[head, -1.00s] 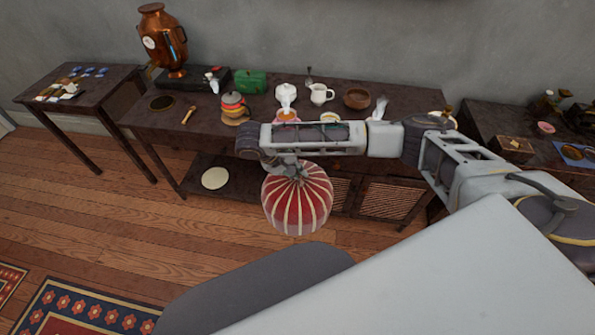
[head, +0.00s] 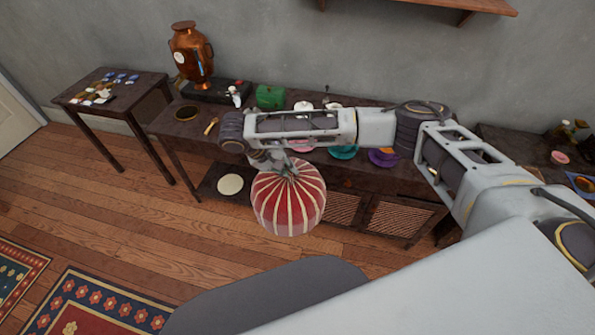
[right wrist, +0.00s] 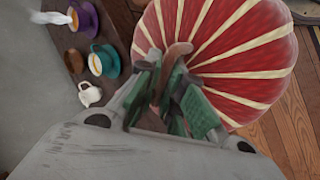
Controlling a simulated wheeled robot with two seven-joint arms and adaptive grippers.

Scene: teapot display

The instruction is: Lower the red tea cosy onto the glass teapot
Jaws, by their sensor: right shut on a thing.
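The red tea cosy (head: 289,205), with cream stripes, hangs upright in the air in front of the long dark table (head: 180,135). My right gripper (head: 280,166) is shut on its top. In the right wrist view, the green finger pads (right wrist: 172,90) close on a brown tab at the top of the cosy (right wrist: 235,50). I cannot make out the glass teapot in either current view; my right arm covers much of the tabletop. My left gripper is not in view.
Pink (head: 301,147), teal (head: 343,153) and purple (head: 384,158) saucers lie near the table's front. A side table (head: 115,90) is further left.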

